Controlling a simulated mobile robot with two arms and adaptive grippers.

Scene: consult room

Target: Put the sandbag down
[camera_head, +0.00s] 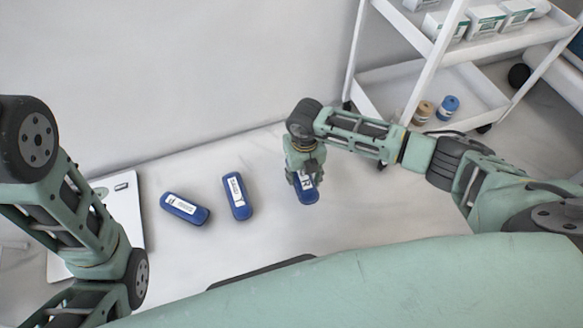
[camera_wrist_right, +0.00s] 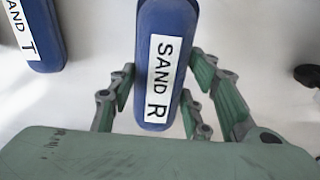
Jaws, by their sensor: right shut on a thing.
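My right gripper (camera_head: 303,178) is shut on a blue sandbag (camera_head: 308,197) and points down at the pale floor. In the right wrist view the sandbag (camera_wrist_right: 168,70) reads "SAND R" and lies between the fingers (camera_wrist_right: 163,88). Whether it touches the floor or hangs just above it, I cannot tell. A second blue sandbag (camera_head: 238,196) lies to its left, and it also shows in the right wrist view as "SAND T" (camera_wrist_right: 38,35). A third blue sandbag (camera_head: 185,208) lies further left. My left arm shows at the left; its gripper is out of view.
A white shelf cart (camera_head: 385,92) stands at the upper right with boxes on top and a tan roll (camera_head: 424,108) and a blue roll (camera_head: 448,103) below. A white flat panel (camera_head: 125,205) lies at the left. A wall runs behind. Floor around the held sandbag is clear.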

